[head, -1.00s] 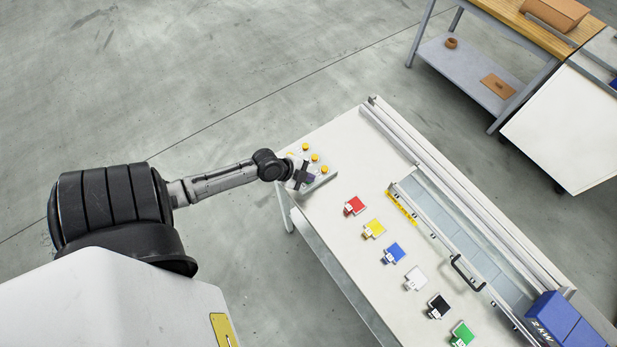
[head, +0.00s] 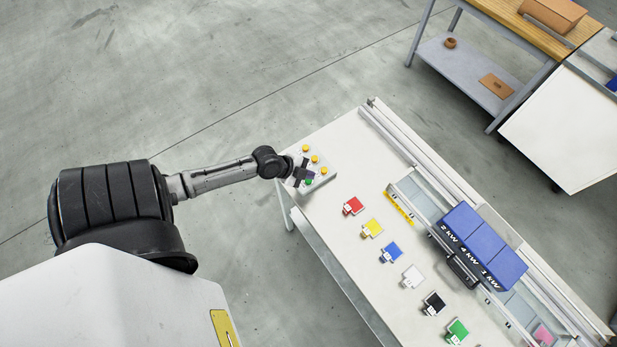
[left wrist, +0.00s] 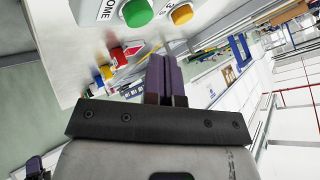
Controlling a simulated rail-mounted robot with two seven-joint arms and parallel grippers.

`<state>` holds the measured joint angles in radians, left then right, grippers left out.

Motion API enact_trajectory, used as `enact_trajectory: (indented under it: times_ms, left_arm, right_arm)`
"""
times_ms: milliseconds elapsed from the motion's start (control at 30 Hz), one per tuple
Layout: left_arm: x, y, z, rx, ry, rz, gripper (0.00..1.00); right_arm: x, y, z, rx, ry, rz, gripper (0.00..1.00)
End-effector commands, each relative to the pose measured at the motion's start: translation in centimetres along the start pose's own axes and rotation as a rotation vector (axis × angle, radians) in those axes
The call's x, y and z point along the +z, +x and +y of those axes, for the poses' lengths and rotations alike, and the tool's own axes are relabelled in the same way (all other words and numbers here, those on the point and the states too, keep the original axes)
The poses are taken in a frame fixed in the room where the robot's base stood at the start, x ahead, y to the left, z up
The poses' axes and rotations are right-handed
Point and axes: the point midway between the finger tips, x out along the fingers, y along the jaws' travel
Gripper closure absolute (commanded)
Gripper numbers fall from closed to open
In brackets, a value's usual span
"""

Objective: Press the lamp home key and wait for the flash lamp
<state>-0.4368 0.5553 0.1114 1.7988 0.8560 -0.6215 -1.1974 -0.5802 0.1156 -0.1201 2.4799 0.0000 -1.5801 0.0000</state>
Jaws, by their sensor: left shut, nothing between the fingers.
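The key panel (head: 327,177) sits at the table's near left corner. It has several yellow keys (head: 315,159) and a green key (head: 309,182). In the left wrist view the green key (left wrist: 138,12) has a HOME label beside it, and a yellow key (left wrist: 182,14) sits to its right. My left gripper (head: 304,171) is over the panel, shut and empty; its fingers (left wrist: 165,70) show below the green key in the wrist view, apart from it in the picture. The blue lamp block (head: 484,245), marked 2 kW, 4 kW and 1 kW, is midway along the rail.
Red (head: 353,206), yellow, blue, white, black and green swatches lie in a row along the white table (head: 350,250). A long rail (head: 410,150) runs along its far side. A pink patch (head: 543,334) lies in the track. A wooden bench (head: 520,20) stands at the upper right.

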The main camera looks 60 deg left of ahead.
Motion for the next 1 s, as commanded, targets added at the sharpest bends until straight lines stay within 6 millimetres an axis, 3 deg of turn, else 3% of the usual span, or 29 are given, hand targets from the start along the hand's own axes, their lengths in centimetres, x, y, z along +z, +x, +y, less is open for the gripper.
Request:
enact_trajectory:
  times_ms: [333, 1000]
  left_arm:
    - [-1.8, -2.5, -1.8, 0.001, 0.0, 0.0, 1.0]
    - [-1.9, -2.6, -1.9, 0.0, -0.001, 0.0, 1.0]
  right_arm:
    - [-1.1, -3.3, 0.1, -0.001, 0.001, 0.0, 0.57]
    - [-1.0, -3.3, 0.4, 0.007, -0.008, -0.001, 0.57]
